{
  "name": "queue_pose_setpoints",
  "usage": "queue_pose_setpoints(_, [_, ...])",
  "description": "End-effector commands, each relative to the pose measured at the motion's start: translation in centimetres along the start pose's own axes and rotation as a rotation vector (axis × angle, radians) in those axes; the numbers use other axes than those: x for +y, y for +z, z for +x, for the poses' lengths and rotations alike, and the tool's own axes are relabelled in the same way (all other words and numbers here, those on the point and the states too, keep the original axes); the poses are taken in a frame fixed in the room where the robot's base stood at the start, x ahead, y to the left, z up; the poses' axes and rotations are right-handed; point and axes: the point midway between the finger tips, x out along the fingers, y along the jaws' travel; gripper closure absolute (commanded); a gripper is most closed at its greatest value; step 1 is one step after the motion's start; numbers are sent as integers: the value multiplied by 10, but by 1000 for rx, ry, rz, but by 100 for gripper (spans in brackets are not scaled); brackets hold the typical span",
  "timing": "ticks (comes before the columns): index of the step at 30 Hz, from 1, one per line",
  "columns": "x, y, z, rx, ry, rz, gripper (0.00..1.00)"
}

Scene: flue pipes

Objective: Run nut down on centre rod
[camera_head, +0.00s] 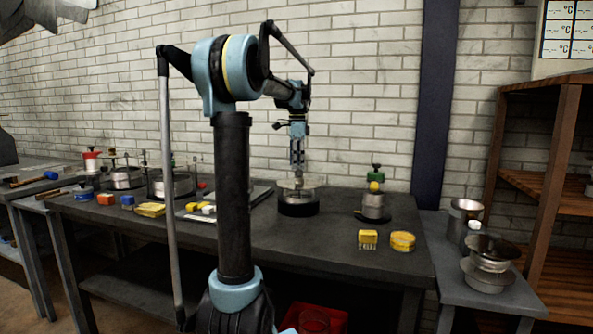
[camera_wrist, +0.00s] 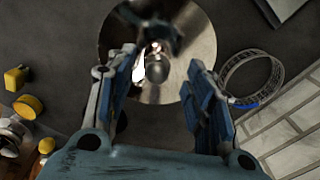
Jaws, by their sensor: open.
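A round metal plate (camera_head: 312,184) tops a dark round base (camera_head: 298,207) on the dark bench. In the wrist view the shiny disc (camera_wrist: 118,38) lies below my gripper. A bright metal rod end or nut (camera_wrist: 157,66) stands near the disc's middle, between the fingers; I cannot tell rod and nut apart. My gripper (camera_wrist: 160,68) has its blue-padded fingers spread to either side of it, with gaps on both sides. In the head view my gripper (camera_head: 298,166) points straight down over the plate. A dark blurred shape covers part of the disc.
A metal pot with a yellow ball and green top (camera_head: 374,203) stands right of the plate. Yellow pieces (camera_head: 402,241) lie near the bench's right edge. A mesh ring (camera_wrist: 250,80) lies beside the disc. More fixtures (camera_head: 170,184) stand at left.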

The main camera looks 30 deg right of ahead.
Motion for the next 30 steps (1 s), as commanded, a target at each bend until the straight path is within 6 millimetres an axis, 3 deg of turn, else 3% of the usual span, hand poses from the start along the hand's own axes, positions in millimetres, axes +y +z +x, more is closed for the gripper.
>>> queue_pose_setpoints(7, [0,0,23,0,0,0,52])
queue_pose_setpoints(18, [0,0,28,0,0,0,52])
queue_pose_setpoints(20, [0,0,28,0,0,0,61])
queue_pose_setpoints(25, [0,0,28,0,0,0,99])
queue_pose_setpoints(30, [-1,0,28,0,-1,7,100])
